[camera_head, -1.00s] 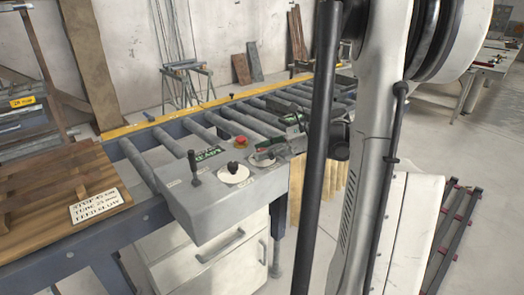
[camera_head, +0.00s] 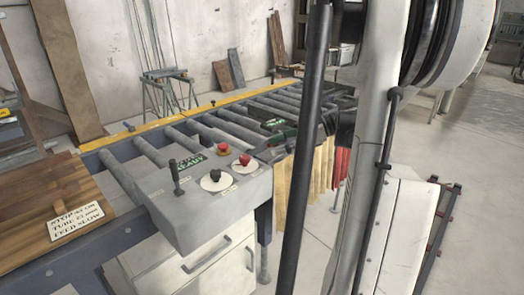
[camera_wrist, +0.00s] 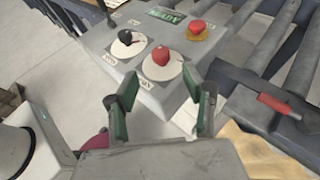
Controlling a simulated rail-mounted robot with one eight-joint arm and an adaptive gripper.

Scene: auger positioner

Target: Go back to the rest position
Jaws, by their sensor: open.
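My gripper (camera_wrist: 160,84) is open and empty, its two green-padded fingers spread in the wrist view. In the head view it shows partly, dark and green, beside the right end of the control box (camera_head: 205,212), with my arm hiding the rest. The box carries a red knob (camera_head: 245,160) and a black knob (camera_head: 215,174) on white dials. In the wrist view the red knob (camera_wrist: 161,57) lies beyond the gap between the fingertips, apart from them, with the black knob (camera_wrist: 126,37) to its left.
The box also has a red button on a yellow base (camera_head: 223,149) and a black lever (camera_head: 176,178). A roller conveyor (camera_head: 200,130) runs behind it. A wooden board (camera_head: 35,205) with a sign lies at left. Yellow cloth (camera_head: 300,185) hangs at right.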

